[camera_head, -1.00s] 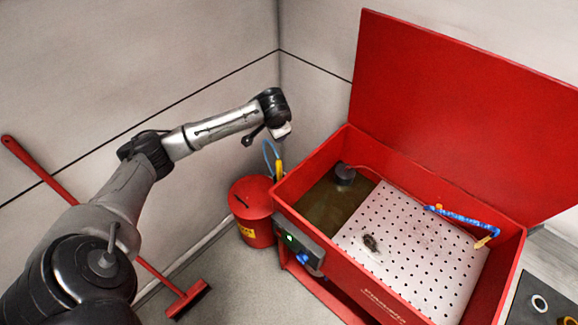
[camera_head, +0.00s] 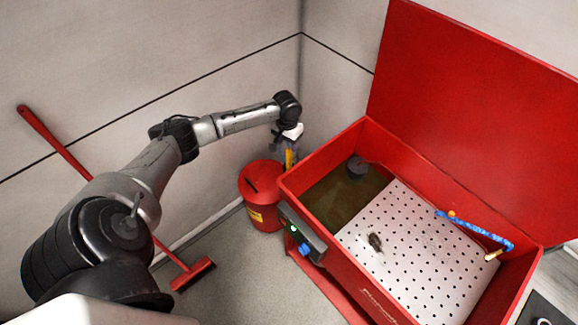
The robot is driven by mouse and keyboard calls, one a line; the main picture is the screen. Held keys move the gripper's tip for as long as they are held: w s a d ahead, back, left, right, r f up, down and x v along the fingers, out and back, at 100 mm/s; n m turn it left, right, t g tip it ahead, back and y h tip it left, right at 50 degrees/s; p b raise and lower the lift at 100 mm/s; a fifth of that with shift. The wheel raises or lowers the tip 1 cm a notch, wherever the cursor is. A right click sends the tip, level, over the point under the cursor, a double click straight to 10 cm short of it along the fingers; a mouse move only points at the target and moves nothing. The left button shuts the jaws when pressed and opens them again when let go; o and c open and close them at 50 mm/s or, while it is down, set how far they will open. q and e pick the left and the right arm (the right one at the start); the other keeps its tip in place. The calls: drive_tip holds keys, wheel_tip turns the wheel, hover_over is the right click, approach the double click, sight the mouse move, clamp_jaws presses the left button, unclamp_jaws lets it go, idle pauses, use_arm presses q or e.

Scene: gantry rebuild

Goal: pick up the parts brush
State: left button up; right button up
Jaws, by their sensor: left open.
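The parts brush appears to be the slim yellow-handled item (camera_head: 290,158) at the left rear edge of the red parts washer (camera_head: 345,275). Only a short yellow length of it shows. My left gripper (camera_head: 289,148) is open, pointing down at the yellow handle and overlapping it in the picture. I cannot tell whether the fingers are around the handle or beside it. The gripper hides the upper end of the item. My right gripper is not in view.
A red can (camera_head: 258,190) stands just below the left gripper, beside the washer. A perforated tray (camera_head: 420,255) holds a small dark part (camera_head: 375,242). A blue hose (camera_head: 470,228) lies over the tray's far side. A red broom (camera_head: 190,274) leans on the left wall.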

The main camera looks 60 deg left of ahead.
sight(289, 150)
use_arm(q)
drive_tip(key=shift+w+f, duration=0.2)
drive_tip(key=shift+f, duration=1.35)
drive_tip(key=shift+w+f, duration=0.15)
drive_tip(key=shift+f, duration=1.4)
drive_tip(key=shift+c, duration=0.3)
drive_tip(key=c, duration=1)
drive_tip(key=shift+o, duration=0.2)
